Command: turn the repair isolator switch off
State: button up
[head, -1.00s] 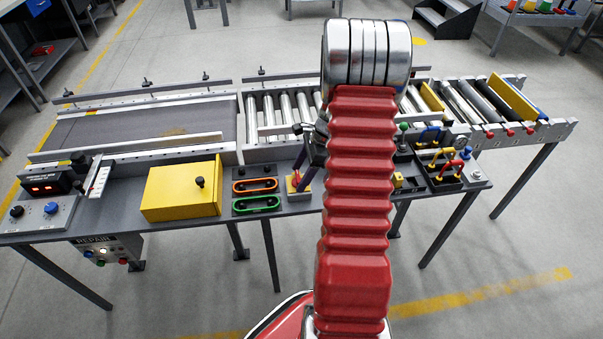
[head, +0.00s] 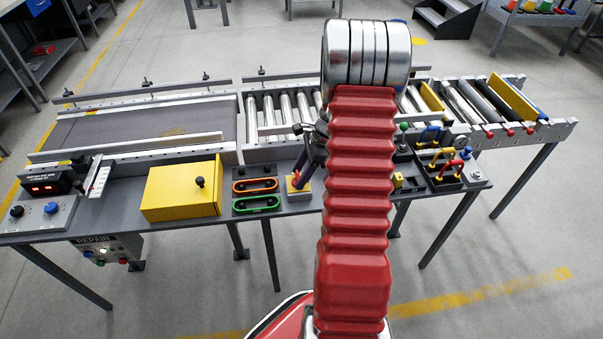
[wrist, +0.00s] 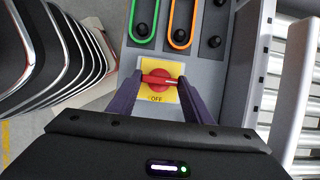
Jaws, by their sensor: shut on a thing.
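A red rotary switch handle (wrist: 160,80) sits on a yellow plate (wrist: 157,95) with the word OFF below the handle in the wrist view. The handle's bar lies crosswise in that view. My gripper (wrist: 161,76) is shut on the handle, with one purple finger at each end of the bar. In the head view the switch's yellow plate (head: 304,194) is on the bench's front strip, left of my red arm. My gripper (head: 298,180) is partly hidden there behind the arm.
Orange and green oval handles (head: 255,185) and a yellow box (head: 180,190) stand left of the switch. A panel marked REPAIR (head: 108,248) hangs under the bench. Rollers (head: 285,115) lie behind. Coloured hooped handles (head: 445,165) are on the right.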

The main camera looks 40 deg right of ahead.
jog(key=shift+f+n, duration=0.1)
jog(key=shift+n, duration=0.3)
jog(key=n+g, duration=0.1)
jog(key=n, duration=0.2)
jog(key=shift+w+g+y, duration=0.1)
jog(key=shift+g+y, duration=0.2)
jog(key=n+g, duration=0.1)
jog(key=n, duration=0.4)
jog(key=shift+w+g, duration=0.1)
jog(key=shift+g, duration=0.3)
jog(key=n+g, duration=0.1)
jog(key=n, duration=0.3)
jog(key=shift+w+a+g, duration=0.1)
jog(key=shift+a+g, duration=0.05)
jog(key=shift+g, duration=0.25)
jog(key=n+h, duration=0.1)
jog(key=n, duration=0.1)
jog(key=n+g, duration=0.1)
jog(key=n, duration=0.2)
jog(key=shift+h, duration=0.4)
jog(key=o, duration=1.1)
jog(key=shift+w, duration=0.1)
jog(key=shift+c, duration=0.2)
